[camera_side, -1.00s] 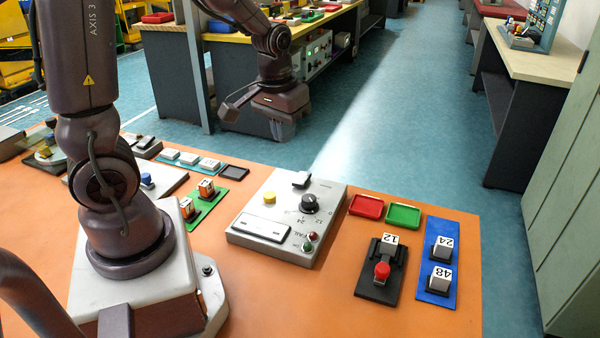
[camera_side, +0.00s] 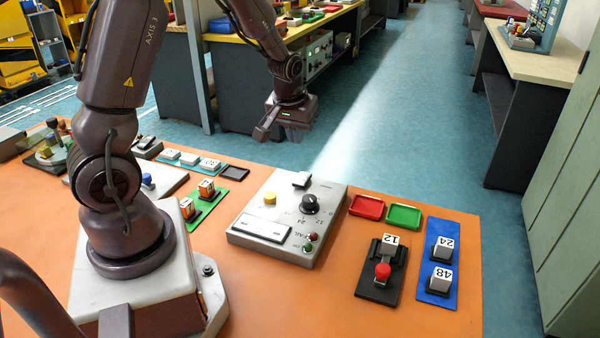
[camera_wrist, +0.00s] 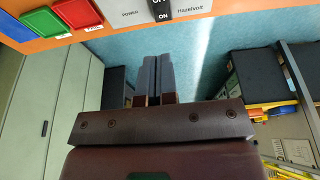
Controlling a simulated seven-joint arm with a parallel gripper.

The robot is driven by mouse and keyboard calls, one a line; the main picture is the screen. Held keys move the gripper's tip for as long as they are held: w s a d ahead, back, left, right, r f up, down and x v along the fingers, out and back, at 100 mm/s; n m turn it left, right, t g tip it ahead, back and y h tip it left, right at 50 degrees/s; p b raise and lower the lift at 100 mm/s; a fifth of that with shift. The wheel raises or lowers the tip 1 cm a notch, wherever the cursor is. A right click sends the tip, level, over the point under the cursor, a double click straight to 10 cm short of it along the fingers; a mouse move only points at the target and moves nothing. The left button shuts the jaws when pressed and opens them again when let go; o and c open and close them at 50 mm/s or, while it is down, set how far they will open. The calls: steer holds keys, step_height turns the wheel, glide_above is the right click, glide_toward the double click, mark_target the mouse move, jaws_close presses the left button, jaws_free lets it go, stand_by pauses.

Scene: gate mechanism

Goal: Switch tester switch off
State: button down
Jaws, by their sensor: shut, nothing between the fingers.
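The tester (camera_side: 245,240) is a light grey box on the orange table, with a yellow button, a black dial, a display and small red and green lamps. Its black switch (camera_side: 301,180) sits at the far end of the top. In the wrist view the switch (camera_wrist: 160,11) is at the top edge, partly cut off, with "ON" lettering at it and "POWER" beside it. My gripper (camera_side: 294,134) is in the air above and beyond the tester's far end, apart from the switch. Its fingers (camera_wrist: 157,64) are together and empty in the wrist view.
Red (camera_side: 367,206) and green (camera_side: 403,215) trays lie right of the tester. A black fixture with a red knob (camera_side: 382,271) and a blue mat with blocks marked 24 (camera_side: 443,246) and 48 stand at the right. The air around my gripper is clear.

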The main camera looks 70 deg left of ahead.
mark_target(302, 180)
steer(key=x, duration=1.1)
steer(key=shift+s+d+f, duration=0.2)
steer(key=shift+s+d, duration=0.15)
steer(key=shift+f, duration=0.55)
steer(key=shift+d+f+t+y, duration=0.15)
steer(key=shift+f+t+y, duration=0.25)
steer(key=shift+r, duration=0.1)
steer(key=shift+w, duration=0.1)
steer(key=shift+w+a+r, duration=0.4)
steer(key=shift+a, duration=0.2)
